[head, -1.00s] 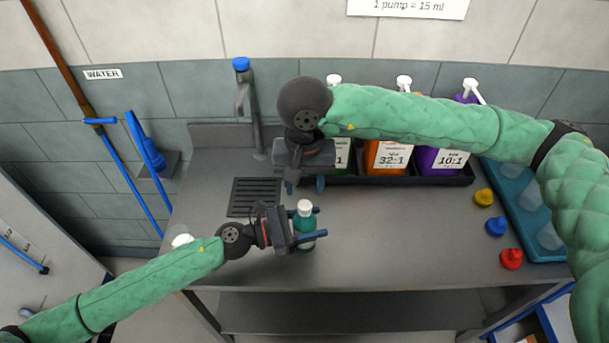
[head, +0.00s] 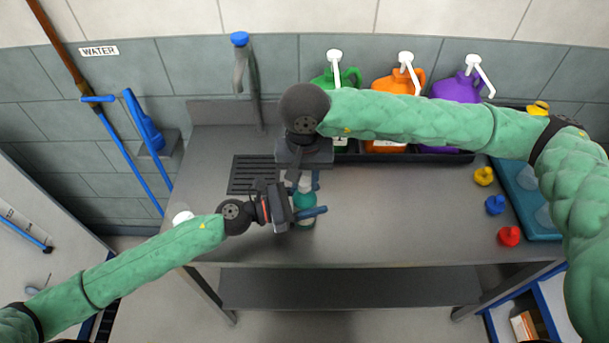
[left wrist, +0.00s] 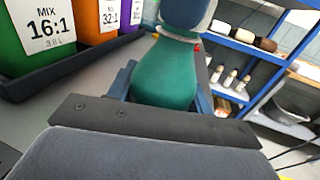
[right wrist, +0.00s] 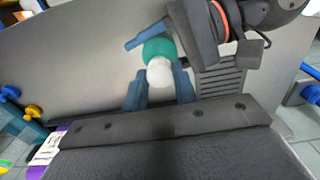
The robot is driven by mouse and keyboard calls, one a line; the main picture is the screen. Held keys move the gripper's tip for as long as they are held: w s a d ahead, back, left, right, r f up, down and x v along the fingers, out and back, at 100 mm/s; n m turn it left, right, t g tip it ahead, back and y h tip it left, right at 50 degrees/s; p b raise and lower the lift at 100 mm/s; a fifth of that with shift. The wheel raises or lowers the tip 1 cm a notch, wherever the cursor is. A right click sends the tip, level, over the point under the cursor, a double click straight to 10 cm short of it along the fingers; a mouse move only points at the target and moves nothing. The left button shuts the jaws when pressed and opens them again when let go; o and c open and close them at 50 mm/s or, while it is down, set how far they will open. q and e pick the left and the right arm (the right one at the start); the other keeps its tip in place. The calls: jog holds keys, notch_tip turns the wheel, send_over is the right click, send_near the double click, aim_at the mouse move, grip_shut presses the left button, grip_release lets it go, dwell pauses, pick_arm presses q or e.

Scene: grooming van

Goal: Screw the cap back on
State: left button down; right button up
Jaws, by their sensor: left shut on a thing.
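A small teal bottle (head: 305,207) stands upright at the front of the steel counter. My left gripper (head: 308,215) is shut around its body from the left; the bottle also fills the middle of the left wrist view (left wrist: 165,75). A white cap (right wrist: 159,72) sits at the bottle's top; whether it is threaded on cannot be told. My right gripper (right wrist: 160,88) points down over the bottle, its fingers on either side of the cap. They look open, with little room beside the cap. In the left wrist view a blue-grey finger partly hides the cap.
Green (head: 322,82), orange (head: 397,82) and purple (head: 455,88) pump jugs stand in a black tray behind. Yellow (head: 483,176), blue (head: 495,204) and red (head: 509,236) pieces lie at right beside a blue tray (head: 540,226). A tap (head: 240,70) stands at back left.

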grip_shut()
jog(key=m, duration=2.4)
jog(key=shift+m, duration=0.3)
jog(key=o, duration=0.8)
grip_release()
